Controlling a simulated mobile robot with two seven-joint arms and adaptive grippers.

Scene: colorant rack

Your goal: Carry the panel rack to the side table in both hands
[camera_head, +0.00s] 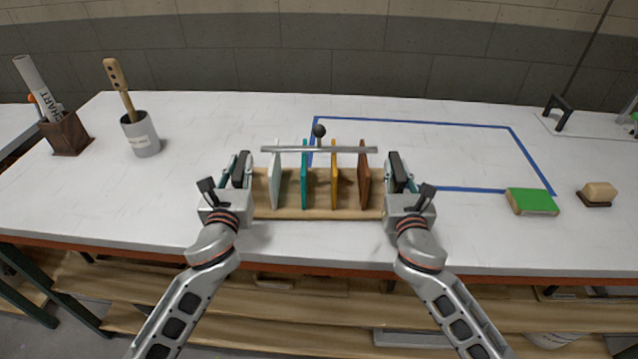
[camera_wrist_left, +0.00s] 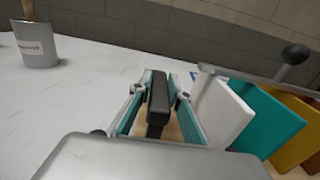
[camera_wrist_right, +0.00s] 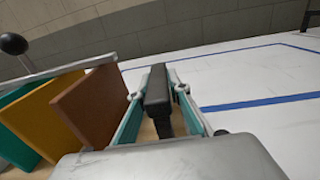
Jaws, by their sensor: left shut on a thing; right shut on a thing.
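The panel rack (camera_head: 290,213) has a light wooden base, a grey top bar and upright white, teal, yellow and brown panels. It is at the front middle of the white table in the head view. My left gripper (camera_head: 240,170) is shut on the rack's dark left handle, which also shows in the left wrist view (camera_wrist_left: 158,100). My right gripper (camera_head: 398,172) is shut on the dark right handle, seen in the right wrist view (camera_wrist_right: 157,95). The rack looks level; I cannot tell whether its base touches the table.
A blue outline (camera_head: 420,123) marks the tabletop behind and right of the rack. A green block (camera_head: 532,201) lies at its front right corner, with a tan-topped block (camera_head: 598,192) beyond. A grey cup (camera_head: 140,136) and brown holder (camera_head: 66,134) stand left. A black knob (camera_head: 319,131) shows behind the bar.

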